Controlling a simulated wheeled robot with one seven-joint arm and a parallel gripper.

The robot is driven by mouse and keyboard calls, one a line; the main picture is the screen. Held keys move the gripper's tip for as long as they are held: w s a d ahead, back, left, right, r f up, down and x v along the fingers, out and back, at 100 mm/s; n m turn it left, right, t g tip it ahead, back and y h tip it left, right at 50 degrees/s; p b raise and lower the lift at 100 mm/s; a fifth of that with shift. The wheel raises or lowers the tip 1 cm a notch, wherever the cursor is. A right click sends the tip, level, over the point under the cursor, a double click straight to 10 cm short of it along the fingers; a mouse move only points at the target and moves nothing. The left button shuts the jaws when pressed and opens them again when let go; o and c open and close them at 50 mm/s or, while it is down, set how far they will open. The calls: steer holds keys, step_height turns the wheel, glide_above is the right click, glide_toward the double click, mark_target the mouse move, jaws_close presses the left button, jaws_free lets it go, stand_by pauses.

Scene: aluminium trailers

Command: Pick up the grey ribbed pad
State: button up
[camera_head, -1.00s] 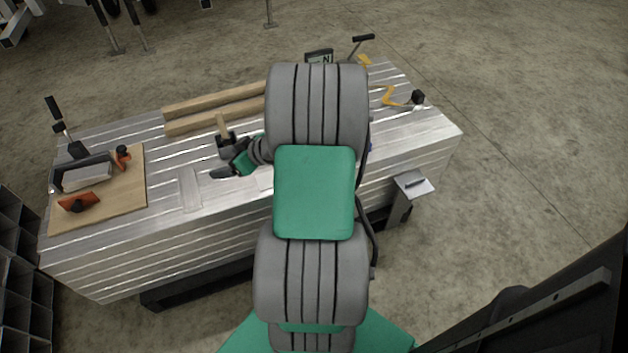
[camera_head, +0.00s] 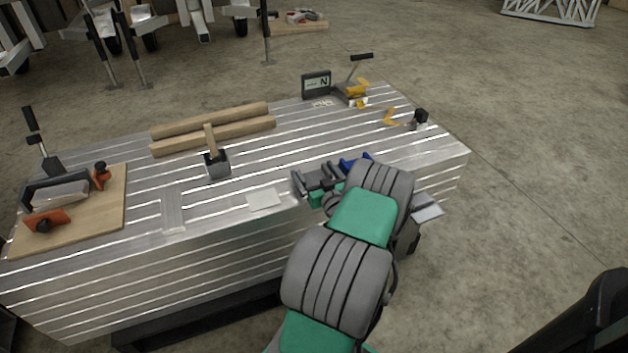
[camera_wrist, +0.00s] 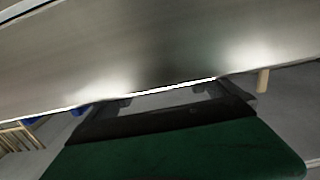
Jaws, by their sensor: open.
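The grey ribbed pad (camera_head: 173,211) lies flat on the slatted metal table (camera_head: 110,240) near its front edge, right of the wooden board. It blends in with the table's grey. My gripper (camera_head: 300,184) is open and empty, low near the table's front edge. It is well to the right of the pad, with a white square in between. In the wrist view a close metal surface (camera_wrist: 150,60) fills the upper part, above my gripper (camera_wrist: 162,98). The pad cannot be made out there.
The white square (camera_head: 264,199) lies left of my gripper. A mallet (camera_head: 215,163) stands behind it, before two wooden beams (camera_head: 215,118). The wooden board (camera_head: 105,215) holds a plane (camera_head: 60,195) and orange-handled tools. A display (camera_head: 316,84) and yellow clamp (camera_head: 354,90) stand at the back right.

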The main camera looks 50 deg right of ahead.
steer(key=x, duration=0.2)
steer(key=shift+w+d, duration=0.2)
steer(key=shift+w, duration=0.15)
steer(key=shift+c, duration=0.2)
steer(key=c, duration=1.1)
